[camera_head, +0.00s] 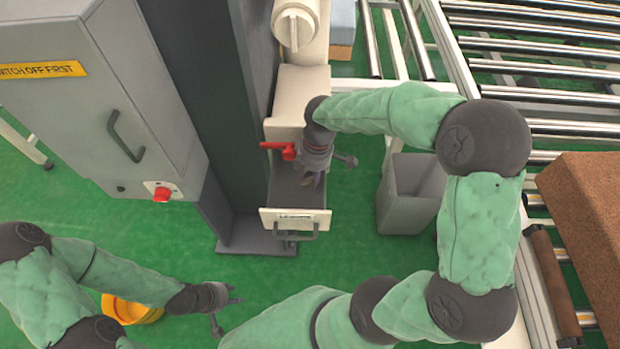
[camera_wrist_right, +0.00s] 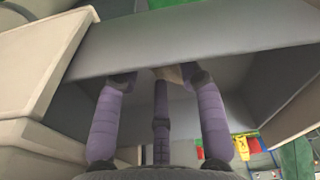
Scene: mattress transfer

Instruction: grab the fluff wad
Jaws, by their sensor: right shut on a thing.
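My right gripper (camera_head: 311,181) reaches down into an open drawer (camera_head: 290,194) of the grey machine. In the right wrist view its purple fingers (camera_wrist_right: 160,80) close around a small tan piece, the fluff wad (camera_wrist_right: 170,74), under a grey ledge. Only a little of the wad shows between the fingertips; the rest is hidden by the fingers and the ledge. In the head view the wad cannot be made out clearly. My left gripper (camera_head: 226,313) is open and empty, low over the green floor, in front of the machine and apart from the drawer.
A red lever (camera_head: 279,149) sticks out beside the drawer. A grey bin (camera_head: 408,210) stands right of it. A grey cabinet (camera_head: 70,105) with a handle is at left, a yellow tub (camera_head: 130,311) near my left arm. A roller conveyor (camera_head: 530,70) and brown block (camera_head: 590,215) are at right.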

